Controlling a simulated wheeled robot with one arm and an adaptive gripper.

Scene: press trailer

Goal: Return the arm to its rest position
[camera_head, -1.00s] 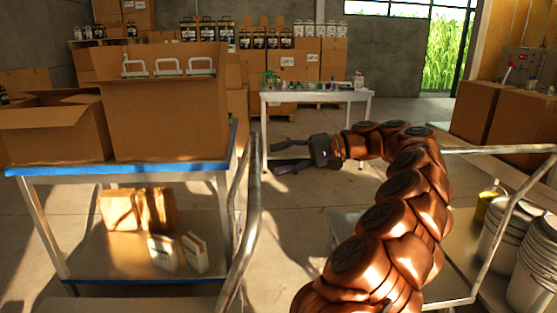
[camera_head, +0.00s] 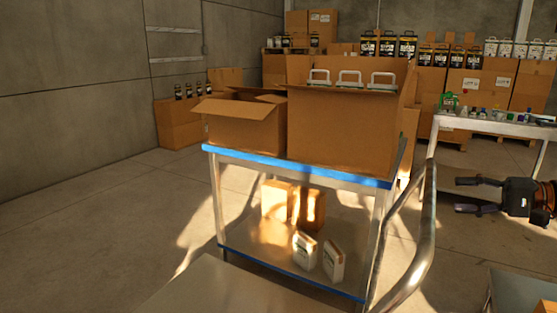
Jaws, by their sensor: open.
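My gripper (camera_head: 480,196) shows at the right edge of the head view, with its two dark fingers pointing left and spread apart. It is empty and in the air, to the right of the blue-edged table and in front of the white table. Only a short piece of my copper-coloured arm shows behind it; the rest of the arm is out of the picture.
A blue-edged table (camera_head: 240,158) bears an open carton (camera_head: 238,125) and a taller box (camera_head: 335,130) with white handles on top. A metal rail (camera_head: 428,225) stands between it and my gripper. A white table (camera_head: 490,127) with bottles is behind. The floor at left is clear.

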